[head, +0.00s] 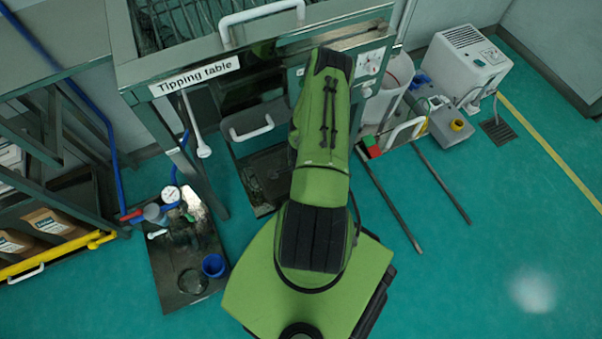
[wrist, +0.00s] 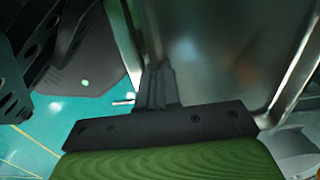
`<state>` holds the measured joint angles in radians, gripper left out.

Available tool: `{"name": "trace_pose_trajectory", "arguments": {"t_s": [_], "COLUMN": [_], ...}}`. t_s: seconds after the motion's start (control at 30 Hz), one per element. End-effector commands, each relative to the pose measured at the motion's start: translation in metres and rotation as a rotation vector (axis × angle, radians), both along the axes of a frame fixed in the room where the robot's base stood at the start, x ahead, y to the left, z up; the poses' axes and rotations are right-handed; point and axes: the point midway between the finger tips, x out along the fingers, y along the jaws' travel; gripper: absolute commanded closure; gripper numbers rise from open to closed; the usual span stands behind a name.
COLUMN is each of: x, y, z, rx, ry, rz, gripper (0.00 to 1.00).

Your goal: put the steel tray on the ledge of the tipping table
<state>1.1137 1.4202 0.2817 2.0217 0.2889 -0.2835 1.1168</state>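In the wrist view a broad shiny steel sheet with raised edges, which looks like the steel tray (wrist: 225,55), fills the upper middle and right. My gripper's dark fingers (wrist: 157,80) stand close together at its near edge and appear shut on it; the fingertips' contact is not clear. The tipping table (head: 155,72) is at the top of the head view, with a white label and white handles. My green arm reaches up to its front and hides the gripper. I cannot pick out the held tray or the ledge in the head view.
A dark floor plate (head: 170,285) at lower left bears a gauge and a blue cup (head: 213,265). A rack with a yellow rail (head: 60,251) stands at far left. A white bin (head: 394,80), canisters (head: 450,125) and a white machine (head: 468,60) stand right. The lower-right floor is clear.

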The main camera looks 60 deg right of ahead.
Motion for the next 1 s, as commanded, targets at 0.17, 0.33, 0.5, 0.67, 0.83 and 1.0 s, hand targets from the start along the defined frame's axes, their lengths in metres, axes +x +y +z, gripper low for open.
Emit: {"name": "trace_pose_trajectory", "arguments": {"t_s": [0.17,0.33,0.5,0.67,0.83,1.0], "x": [-0.001,-0.001,-0.001,-0.001,-0.001,-0.001], "y": [0.003,0.003,0.003,0.003,0.003,0.002], "z": [0.0,-0.002,-0.002,-0.002,-0.001,0.03], "rx": [-0.002,-0.002,-0.002,-0.002,-0.002,-0.004], "ry": [-0.002,-0.002,-0.001,-0.001,-0.001,-0.002], "rz": [-0.002,-0.002,-0.002,-0.002,-0.002,-0.001], "gripper": [1.0,1.0,0.79,0.72,0.72,0.72]}}
